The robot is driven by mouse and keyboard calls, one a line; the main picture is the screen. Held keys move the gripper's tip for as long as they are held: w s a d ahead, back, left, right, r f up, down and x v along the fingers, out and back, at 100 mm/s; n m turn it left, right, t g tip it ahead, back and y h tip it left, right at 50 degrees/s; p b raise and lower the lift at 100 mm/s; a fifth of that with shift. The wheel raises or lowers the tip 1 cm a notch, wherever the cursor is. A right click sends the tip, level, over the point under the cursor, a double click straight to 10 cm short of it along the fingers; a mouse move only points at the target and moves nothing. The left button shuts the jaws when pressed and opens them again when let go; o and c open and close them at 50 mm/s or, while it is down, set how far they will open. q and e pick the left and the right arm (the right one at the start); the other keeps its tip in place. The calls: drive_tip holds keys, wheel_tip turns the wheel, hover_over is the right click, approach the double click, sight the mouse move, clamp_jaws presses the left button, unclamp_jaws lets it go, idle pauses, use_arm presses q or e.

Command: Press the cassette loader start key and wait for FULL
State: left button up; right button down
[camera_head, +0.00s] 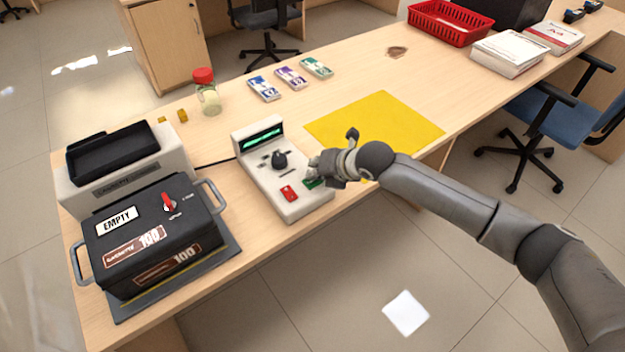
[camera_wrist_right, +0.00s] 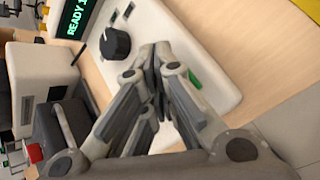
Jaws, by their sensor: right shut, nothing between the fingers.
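A white control console (camera_head: 306,210) stands on the counter, with a lit green display (camera_head: 262,138), a black knob (camera_head: 280,160), a red key (camera_head: 289,193) and a green key (camera_head: 312,183). In the right wrist view the display (camera_wrist_right: 72,18) reads "READY 1", the rest cut off. A black cassette (camera_head: 150,205) labelled EMPTY and 100 stands at the left. My right gripper (camera_head: 318,172) is shut and empty, over the console beside the green key. In the right wrist view its fingers partly hide the green key (camera_wrist_right: 195,80); contact cannot be told. My left gripper is out of view.
A white machine with a black tray (camera_head: 112,155) stands behind the cassette. A yellow mat (camera_head: 380,120), banknote bundles (camera_head: 291,78), a red-lidded jar (camera_head: 207,95), a red basket (camera_head: 450,22) and paper stacks (camera_head: 508,52) lie farther back. A blue chair (camera_head: 570,125) stands at the right.

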drive_tip(key=shift+f, duration=0.4)
idle(0.4)
drive_tip(key=shift+r+p, duration=0.7)
drive_tip(key=shift+r, duration=0.2)
drive_tip(key=shift+r, duration=0.1)
wheel_tip(320, 180, up, 5)
drive_tip(key=p, duration=0.4)
drive_tip(key=shift+p, duration=0.35)
